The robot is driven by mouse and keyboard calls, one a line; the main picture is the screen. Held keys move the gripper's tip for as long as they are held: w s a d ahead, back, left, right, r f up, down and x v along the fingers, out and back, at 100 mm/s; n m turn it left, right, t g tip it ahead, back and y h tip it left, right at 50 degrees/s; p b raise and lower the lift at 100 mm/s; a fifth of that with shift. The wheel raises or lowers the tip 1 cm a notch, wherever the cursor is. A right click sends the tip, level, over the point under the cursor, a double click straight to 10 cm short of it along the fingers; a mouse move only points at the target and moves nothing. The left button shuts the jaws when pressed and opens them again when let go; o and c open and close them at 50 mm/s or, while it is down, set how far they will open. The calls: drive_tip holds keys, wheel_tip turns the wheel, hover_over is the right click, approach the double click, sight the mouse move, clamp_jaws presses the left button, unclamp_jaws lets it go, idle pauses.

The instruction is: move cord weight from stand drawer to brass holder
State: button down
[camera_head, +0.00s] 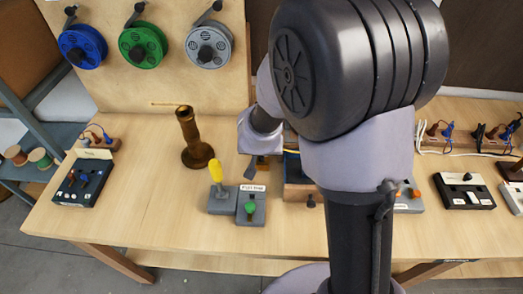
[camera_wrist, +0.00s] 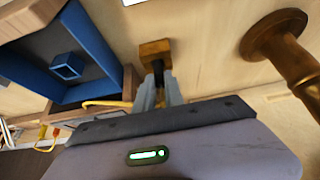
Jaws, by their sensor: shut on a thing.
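The cord weight (camera_wrist: 155,50) is a small brass-brown block at the fingertips of my gripper (camera_wrist: 160,82) in the wrist view. My gripper is shut on it and holds it away from the drawer. The brass holder (camera_head: 193,137) stands upright on the bench in the head view, to the left of my gripper (camera_head: 258,161). It also shows at the right of the wrist view (camera_wrist: 280,42), apart from the weight. The stand drawer (camera_wrist: 92,30), lined in blue, is open at the left of the wrist view. In the head view my arm hides most of the stand.
A grey box with a yellow lever (camera_head: 219,190) and one with a green knob (camera_head: 250,208) stand in front of the holder. A black switch box (camera_head: 83,184) sits at the left. Blue, green and grey spools (camera_head: 143,44) hang behind. Bench left of the holder is mostly clear.

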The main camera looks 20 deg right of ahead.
drive_tip(key=shift+f+b, duration=0.3)
drive_tip(key=shift+f, duration=0.15)
drive_tip(key=c, duration=1.3)
unclamp_jaws()
drive_tip(key=shift+c, duration=0.2)
